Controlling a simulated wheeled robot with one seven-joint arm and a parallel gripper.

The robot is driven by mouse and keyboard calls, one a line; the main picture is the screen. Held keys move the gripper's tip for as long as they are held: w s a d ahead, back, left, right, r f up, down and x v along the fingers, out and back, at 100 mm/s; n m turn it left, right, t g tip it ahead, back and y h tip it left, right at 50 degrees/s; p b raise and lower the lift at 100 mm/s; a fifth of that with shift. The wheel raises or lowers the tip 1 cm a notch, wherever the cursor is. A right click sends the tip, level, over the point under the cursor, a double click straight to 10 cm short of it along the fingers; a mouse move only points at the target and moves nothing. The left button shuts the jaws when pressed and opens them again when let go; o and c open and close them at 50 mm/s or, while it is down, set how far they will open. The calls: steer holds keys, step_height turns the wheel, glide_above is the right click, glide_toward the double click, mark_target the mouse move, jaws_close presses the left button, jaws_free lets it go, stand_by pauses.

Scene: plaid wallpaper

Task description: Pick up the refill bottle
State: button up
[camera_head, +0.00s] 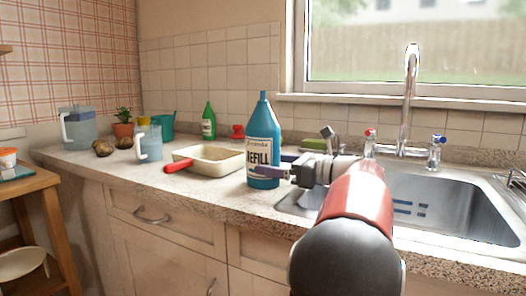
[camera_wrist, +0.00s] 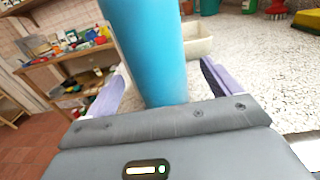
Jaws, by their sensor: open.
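The refill bottle (camera_head: 263,140) is tall and blue with a white label reading "REFILL". It stands upright on the counter near its front edge, left of the sink. My gripper (camera_head: 272,172) is at the bottle's lower part, coming from the right. In the wrist view the blue bottle (camera_wrist: 147,50) stands between the two purple fingers of my gripper (camera_wrist: 160,88). The fingers are open, with a visible gap between the bottle and the right finger. The bottle's top is outside the wrist view.
A beige dish (camera_head: 213,158) with a red handle sits left of the bottle. The sink (camera_head: 440,205) and tall faucet (camera_head: 408,95) are at the right.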

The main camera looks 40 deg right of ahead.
mark_target(263, 162)
steer(key=x, duration=0.3)
steer(key=shift+w+a, duration=0.2)
steer(key=shift+a, duration=0.05)
steer(key=c, duration=1.2)
steer(key=shift+c, duration=0.6)
steer(key=shift+r, duration=0.1)
